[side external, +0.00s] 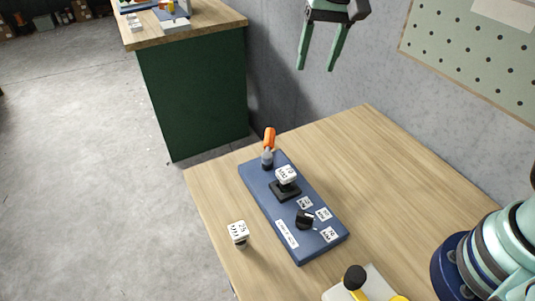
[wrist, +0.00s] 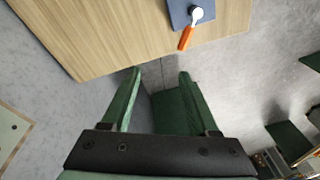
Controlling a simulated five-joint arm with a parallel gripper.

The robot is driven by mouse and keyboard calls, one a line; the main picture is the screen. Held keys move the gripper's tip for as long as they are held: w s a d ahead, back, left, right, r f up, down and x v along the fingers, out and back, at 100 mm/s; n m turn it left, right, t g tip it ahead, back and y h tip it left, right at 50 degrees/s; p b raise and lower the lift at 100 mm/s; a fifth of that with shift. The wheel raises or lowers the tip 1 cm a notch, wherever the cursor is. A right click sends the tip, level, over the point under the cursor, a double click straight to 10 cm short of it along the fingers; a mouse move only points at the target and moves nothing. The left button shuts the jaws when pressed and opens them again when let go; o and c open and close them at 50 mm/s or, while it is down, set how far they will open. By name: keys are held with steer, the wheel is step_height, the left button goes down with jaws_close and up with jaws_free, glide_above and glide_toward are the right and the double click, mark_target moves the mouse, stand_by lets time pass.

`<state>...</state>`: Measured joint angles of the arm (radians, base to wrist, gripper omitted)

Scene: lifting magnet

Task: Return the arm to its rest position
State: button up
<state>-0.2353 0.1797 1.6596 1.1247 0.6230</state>
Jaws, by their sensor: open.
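My gripper (side external: 322,50) hangs high above the back of the table in the side external view. Its two green fingers are apart with nothing between them. In the wrist view the open fingers (wrist: 157,85) point out past the table's edge. Below and left of the gripper, a blue panel (side external: 272,217) lies on the wooden table (side external: 340,150). The panel carries an orange-handled lever (side external: 269,139), a white marked block on a black pad (side external: 286,175) and a black knob (side external: 304,219). The lever's orange handle (wrist: 186,37) also shows in the wrist view.
A white marked cube (side external: 238,233) stands on the table left of the panel. A yellow and black item (side external: 357,281) is at the front edge. A grey wall with a green pegboard (side external: 470,60) rises behind. A green cabinet (side external: 195,95) stands beyond the table.

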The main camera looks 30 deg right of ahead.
steer(key=s+d+n+t, duration=0.3)
steer(key=s+d, duration=0.7)
steer(key=s, duration=0.4)
steer(key=shift+s+d+r+n+t, duration=0.2)
steer(key=shift+s+n+t, duration=0.15)
steer(key=shift+n, duration=0.35)
